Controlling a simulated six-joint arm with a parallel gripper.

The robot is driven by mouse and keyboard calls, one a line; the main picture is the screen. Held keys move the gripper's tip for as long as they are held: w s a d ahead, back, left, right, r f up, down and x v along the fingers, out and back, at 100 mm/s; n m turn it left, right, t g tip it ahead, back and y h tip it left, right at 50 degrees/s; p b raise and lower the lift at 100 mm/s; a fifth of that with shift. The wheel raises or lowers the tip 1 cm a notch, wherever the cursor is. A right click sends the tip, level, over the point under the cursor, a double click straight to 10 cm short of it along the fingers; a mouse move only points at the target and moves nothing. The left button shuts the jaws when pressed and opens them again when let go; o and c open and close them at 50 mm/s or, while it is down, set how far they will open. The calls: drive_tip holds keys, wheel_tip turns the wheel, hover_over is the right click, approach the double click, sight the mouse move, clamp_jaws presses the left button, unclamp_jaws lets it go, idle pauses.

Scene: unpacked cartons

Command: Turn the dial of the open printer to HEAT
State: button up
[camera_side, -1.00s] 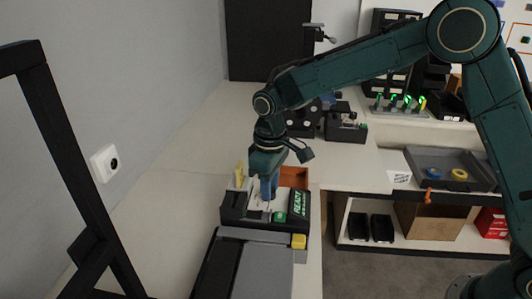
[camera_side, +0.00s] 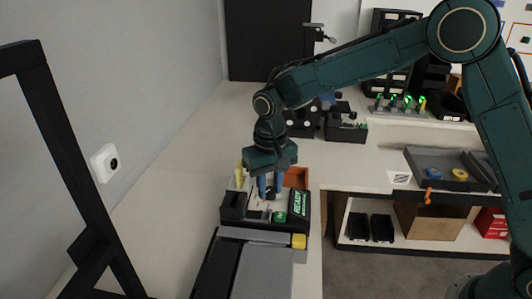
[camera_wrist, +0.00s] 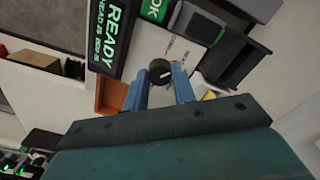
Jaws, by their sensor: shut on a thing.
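The open printer (camera_side: 232,206) stands on the bench, with a lit green READY display (camera_side: 299,204) and a green OK button (camera_side: 280,216). In the wrist view the READY display (camera_wrist: 110,35) is at the upper left and the OK button (camera_wrist: 156,10) beside it. The dial (camera_wrist: 160,72) is a round black knob with a light pointer line, set on a white panel (camera_wrist: 160,42). My gripper (camera_wrist: 162,82) is shut on the dial, one blue finger on each side. In the side view my gripper (camera_side: 270,194) points down into the printer. The dial's printed labels are too small to read.
An orange bin (camera_side: 297,177) sits behind the printer. A yellow block (camera_side: 298,241) is at its front right corner. A grey tray (camera_side: 450,168) with blue and yellow rings stands on the right. The bench left of the printer is clear.

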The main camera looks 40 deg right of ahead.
sight(270, 190)
drive_tip(key=shift+r+m, duration=0.1)
drive_tip(key=shift+m, duration=0.4)
drive_tip(key=o, duration=1)
wheel_tip(270, 190, up, 14)
drive_tip(key=shift+f, duration=0.1)
idle(0.5)
